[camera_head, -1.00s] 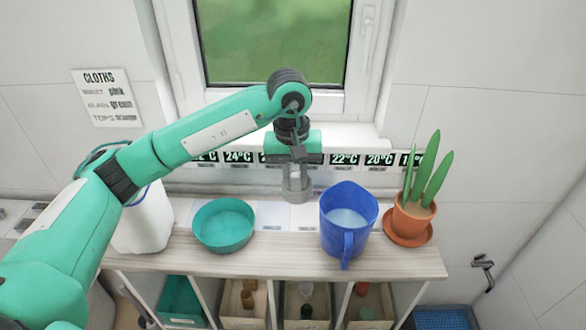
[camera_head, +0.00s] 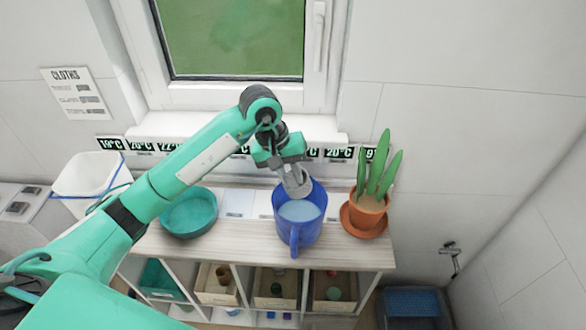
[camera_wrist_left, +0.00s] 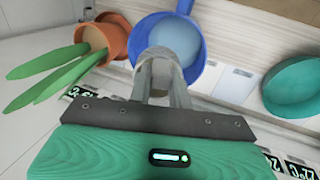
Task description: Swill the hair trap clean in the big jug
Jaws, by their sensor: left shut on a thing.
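The big blue jug (camera_head: 283,228) stands upright on the wooden cart top with cloudy pale liquid (camera_head: 300,211) in it. It also shows in the left wrist view (camera_wrist_left: 142,36), beyond the fingers. My left gripper (camera_head: 298,184) is over the jug's back rim, tilted, with its fingertips pointing down towards the liquid. Its grey fingers (camera_wrist_left: 161,72) are shut on a small greyish thing, taken to be the hair trap; the fingers hide most of it. I cannot tell whether the tips touch the liquid. My right gripper is not in view.
A teal bowl (camera_head: 189,213) stands left of the jug, and a potted plant (camera_head: 367,203) on an orange saucer close on its right. A white container (camera_head: 88,178) is at the far left. The window wall is close behind.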

